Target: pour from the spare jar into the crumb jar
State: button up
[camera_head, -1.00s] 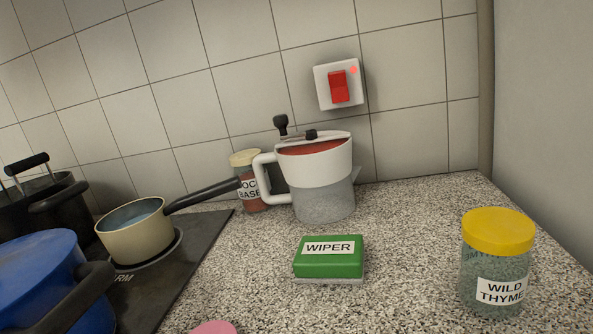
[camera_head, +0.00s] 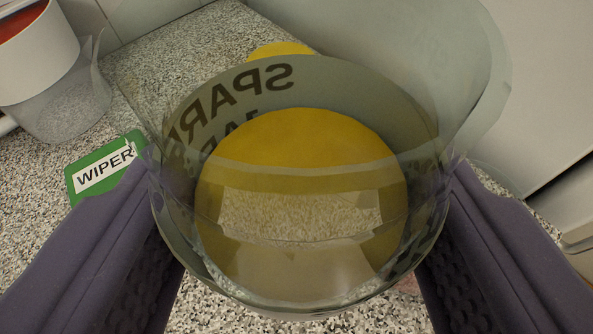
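A clear glass jar fills the middle of the view. Its label, "SPARE JAR", shows mirrored through the glass, so this is the spare jar (camera_head: 235,100). My gripper (camera_head: 302,180) has one purple finger on each side of the jar, shut against its walls. A broad yellow disc shows through the glass, with a speckled pale patch across it; I cannot tell whether it is part of this jar or lies beyond it. I cannot make out the contents. No jar labelled as the crumb jar can be made out.
A white and grey jug (camera_head: 62,98) stands at the upper left. A yellow lid (camera_head: 280,49) shows just behind the jar. A pale wall is at the right.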

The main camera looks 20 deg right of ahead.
jog(key=shift+f+m+y+b, duration=0.15)
jog(key=shift+m+y+b, duration=0.5)
jog(key=shift+b, duration=0.5)
jog(key=f+b, duration=0.1)
jog(key=m+b, duration=0.1)
jog(key=f+b, duration=0.1)
jog(key=b, duration=0.1)
jog(key=shift+d+f+y, duration=0.3)
jog(key=shift+f+y, duration=0.05)
jog(key=f+m+y+b, duration=0.1)
jog(key=b, duration=0.1)
jog(key=shift+d+b, duration=0.15)
jog(key=shift+b, duration=0.25)
jog(key=m+b, duration=0.1)
jog(key=b, duration=0.1)
jog(key=y+b, duration=0.1)
jog(key=b, duration=0.1)
jog(key=shift+s+d+m+t, duration=0.1)
jog(key=shift+d+m+t, duration=0.2)
jog(key=shift+d+m, duration=0.05)
jog(key=b, duration=0.2)
jog(key=d+m+y+b, duration=0.1)
jog(key=b, duration=0.1)
jog(key=shift+s+d+r+m+y, duration=0.1)
jog(key=shift+s+r+m+y, duration=0.1)
jog(key=shift+m+y, duration=0.1)
jog(key=shift+r, duration=0.35)
jog(key=shift+r+m, duration=0.1)
jog(key=shift+m, duration=0.2)
jog(key=shift+s+r, duration=0.1)
